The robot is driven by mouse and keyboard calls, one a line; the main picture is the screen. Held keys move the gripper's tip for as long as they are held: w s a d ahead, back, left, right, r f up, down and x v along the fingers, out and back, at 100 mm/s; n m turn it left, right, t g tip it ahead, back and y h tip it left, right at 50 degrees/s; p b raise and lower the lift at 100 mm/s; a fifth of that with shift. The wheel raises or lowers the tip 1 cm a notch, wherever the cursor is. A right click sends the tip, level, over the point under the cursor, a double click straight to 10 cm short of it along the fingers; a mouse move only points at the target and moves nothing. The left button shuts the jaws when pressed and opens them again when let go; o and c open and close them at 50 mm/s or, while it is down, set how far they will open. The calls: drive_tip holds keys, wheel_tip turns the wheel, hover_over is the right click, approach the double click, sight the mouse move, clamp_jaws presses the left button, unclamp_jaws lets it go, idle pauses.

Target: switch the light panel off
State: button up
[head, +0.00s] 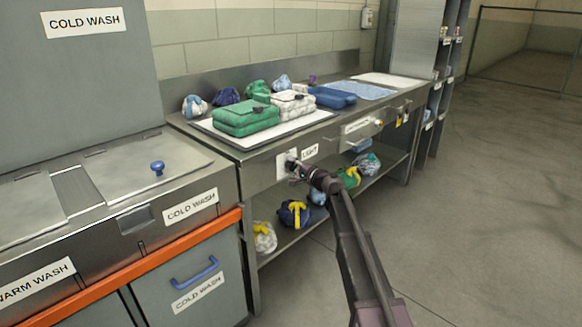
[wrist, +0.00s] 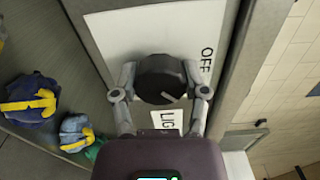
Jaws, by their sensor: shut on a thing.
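The light panel is a white plate (head: 282,166) on the front of the steel counter, beside a "LIGHT" label (head: 310,152). In the wrist view the plate (wrist: 110,35) carries a dark round knob (wrist: 158,72), with the word "OFF" printed to its right. A pale mark on the knob's face points to the lower right in that view, not straight at "OFF". My gripper (head: 293,171) is at the panel. In the wrist view its fingers (wrist: 160,85) are shut on the knob from both sides. The gripper hides part of the panel in the head view.
A lower shelf (head: 275,237) holds several bundled bags. Cold and warm wash units with an orange rail (head: 150,262) stand at the left. The floor (head: 490,190) at the right is clear.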

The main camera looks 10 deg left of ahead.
drive_tip(key=n, duration=0.4)
drive_tip(key=shift+w+n, duration=0.1)
drive_tip(key=shift+n, duration=0.2)
drive_tip(key=n, duration=0.5)
idle(0.3)
drive_tip(key=o, duration=1.1)
drive_tip(key=shift+o, duration=0.2)
drive_tip(key=shift+v, duration=0.9)
drive_tip(key=v, duration=1)
